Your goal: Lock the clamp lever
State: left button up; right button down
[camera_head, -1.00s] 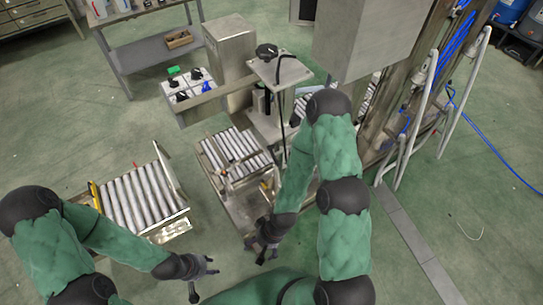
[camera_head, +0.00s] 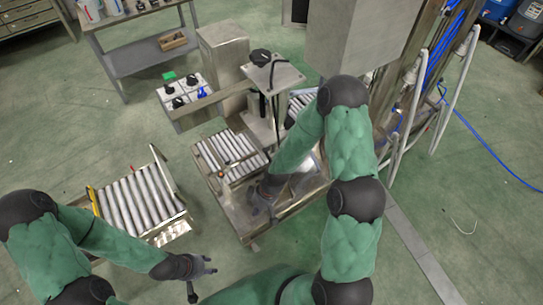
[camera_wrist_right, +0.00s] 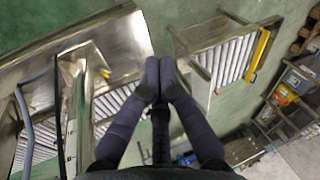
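My right gripper (camera_head: 257,207) is over the near part of the metal roller station (camera_head: 290,207), in front of its rollers. In the right wrist view its two dark fingers (camera_wrist_right: 160,65) meet at the tips, with nothing visible between them. A small metal bracket (camera_wrist_right: 76,68) stands on the station to the left of the fingers and apart from them; I cannot tell whether the clamp lever is part of it. No lever shows clearly in the head view, where my right arm covers part of the station. My left gripper (camera_head: 202,280) is open and empty, near the bottom edge.
A roller conveyor (camera_head: 137,200) with a yellow side strip stands at the left, with a floor gap before the station. A control box (camera_head: 187,92) with dark knobs and a post with a square plate (camera_head: 273,74) rise behind.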

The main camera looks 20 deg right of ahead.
jog(key=w+d+r+n+p, duration=0.2)
jog(key=w+d+r+n, duration=0.5)
jog(key=r, duration=0.4)
notch_tip(320, 180, up, 13)
jog(key=n+h+p, duration=0.2)
jog(key=n+p, duration=0.1)
jog(key=n, duration=0.4)
send_over(270, 160)
jog(key=s+d, duration=0.1)
jog(key=s, duration=0.2)
jog(key=shift+w+d+f+b, duration=0.15)
jog(key=shift+w+b, duration=0.1)
jog(key=shift+b, duration=0.05)
jog(key=shift+f, duration=0.1)
jog(key=f, duration=0.4)
jog(key=a+f+b, duration=0.1)
jog(key=f, duration=0.7)
jog(key=shift+w+a+f, duration=0.25)
jog(key=shift+w+a, duration=0.05)
jog(key=shift+w+d+f, duration=0.1)
jog(key=shift+f, duration=0.4)
jog(key=shift+b, duration=0.3)
jog(key=shift+f+b, duration=0.25)
jog(key=shift+b, duration=0.25)
